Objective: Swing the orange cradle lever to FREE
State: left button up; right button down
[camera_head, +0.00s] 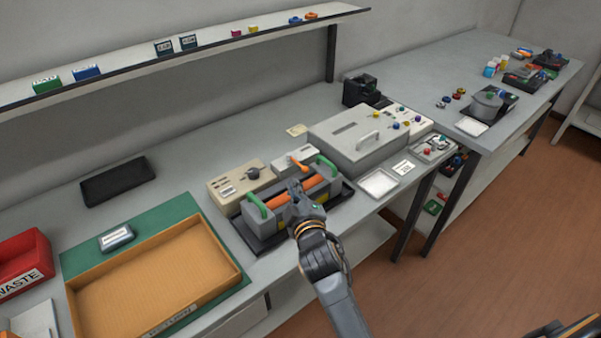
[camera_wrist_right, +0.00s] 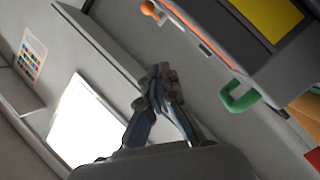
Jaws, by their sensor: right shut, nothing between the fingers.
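The orange lever (camera_head: 299,166) sits on a small pale box (camera_head: 284,163) behind the cradle, its arm slanting down to the right in the head view. The dark cradle (camera_head: 346,190) holds a grey unit with an orange strip (camera_head: 279,200) and green handles (camera_head: 326,163). My right gripper (camera_head: 293,188) is shut and empty over the unit's middle, in front of the lever and apart from it. The wrist view shows the shut fingertips (camera_wrist_right: 160,74), a green handle (camera_wrist_right: 239,98) and a round orange knob (camera_wrist_right: 149,8), probably the lever's end. Any FREE marking is unreadable.
A large grey lidded box (camera_head: 355,136) stands close on the right. An orange-brown tray (camera_head: 155,275) lies on a green mat at the left. A shelf (camera_head: 215,45) runs above the bench.

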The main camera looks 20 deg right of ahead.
send_over(301, 182)
jog(key=a, duration=0.4)
jog(key=shift+d+f+p, duration=0.25)
jog(key=shift+f+p, duration=0.1)
jog(key=shift+f, duration=0.1)
jog(key=d+f, duration=0.1)
jog(key=d+f+p, duration=0.1)
jog(key=d, duration=0.1)
jog(key=shift+d, duration=0.1)
jog(key=shift+d+f, duration=0.1)
jog(key=shift+f, duration=0.05)
jog(key=shift+w, duration=0.1)
